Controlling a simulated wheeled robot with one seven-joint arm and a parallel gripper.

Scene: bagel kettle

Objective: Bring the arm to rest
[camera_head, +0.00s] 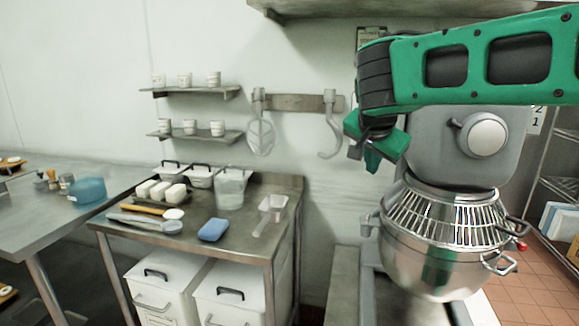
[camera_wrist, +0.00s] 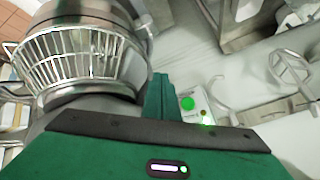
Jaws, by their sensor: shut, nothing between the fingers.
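In the wrist view my gripper (camera_wrist: 158,98) points towards the gap between the mixer and the wall. The stand mixer (camera_head: 462,150) has a wire bowl guard (camera_head: 455,215) over a steel bowl (camera_head: 432,265). The guard also shows at the upper left of the wrist view (camera_wrist: 85,55). A control box with a green button (camera_wrist: 187,103) is just right of the fingers there.
A steel table (camera_head: 190,238) at the left holds white blocks, tubs, a scoop (camera_head: 268,212) and a blue sponge (camera_head: 214,229). A whisk (camera_head: 260,136) and a dough hook (camera_head: 331,130) hang on the wall rack. Two small shelves with cups are further left. A wire rack stands far right.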

